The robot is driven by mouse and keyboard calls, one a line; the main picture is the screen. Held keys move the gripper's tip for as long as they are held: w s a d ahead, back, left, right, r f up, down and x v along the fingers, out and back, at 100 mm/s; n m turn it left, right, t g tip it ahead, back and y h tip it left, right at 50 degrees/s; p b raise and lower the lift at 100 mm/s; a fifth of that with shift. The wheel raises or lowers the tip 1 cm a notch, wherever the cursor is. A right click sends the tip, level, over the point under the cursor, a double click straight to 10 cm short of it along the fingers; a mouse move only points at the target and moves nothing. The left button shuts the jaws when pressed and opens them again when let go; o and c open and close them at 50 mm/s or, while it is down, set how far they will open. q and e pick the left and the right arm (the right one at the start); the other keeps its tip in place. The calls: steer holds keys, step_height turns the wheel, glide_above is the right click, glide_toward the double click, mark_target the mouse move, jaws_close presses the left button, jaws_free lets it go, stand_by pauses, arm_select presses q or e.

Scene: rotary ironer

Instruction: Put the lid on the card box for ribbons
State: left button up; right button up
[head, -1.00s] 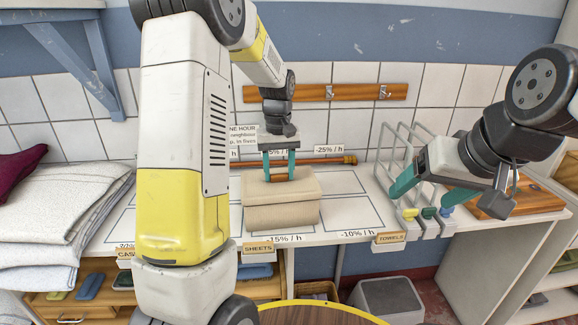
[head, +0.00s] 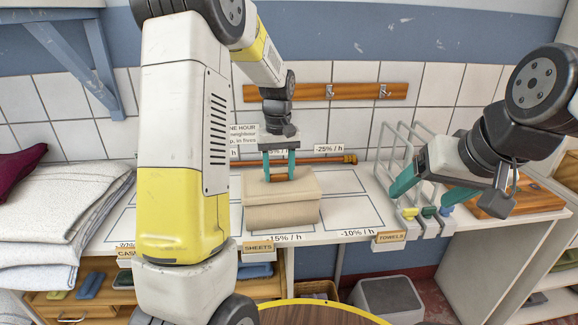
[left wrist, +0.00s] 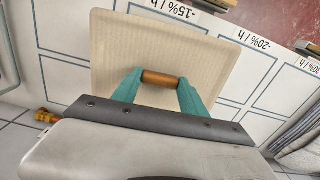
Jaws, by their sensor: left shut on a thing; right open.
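The beige card box (head: 283,216) stands on the white worktop behind the "SHEETS" tag. Its beige lid (head: 282,187) lies on top of it, looking level or nearly so; whether it is fully seated I cannot tell. My left gripper (head: 279,176) points down over the lid, shut on the lid's wooden handle. In the left wrist view the lid (left wrist: 205,50) fills the middle, with the brown handle (left wrist: 160,79) between the teal fingers. The lid hides most of the box there. My right gripper (head: 425,205) is open and empty at the right, near the wire rack.
A wire rack (head: 400,150) with coloured-ended clips stands right of the box. Folded white linen (head: 60,210) lies at the left. The marked worktop right of the box is clear.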

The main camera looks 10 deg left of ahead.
arm_select(q)
steer(key=shift+f, duration=0.8)
stand_by(1.3)
steer(key=o, duration=1.9)
steer(key=shift+o, duration=0.2)
steer(key=shift+r, duration=0.1)
steer(key=shift+r, duration=3.45)
steer(key=shift+c, duration=0.4)
jaws_close()
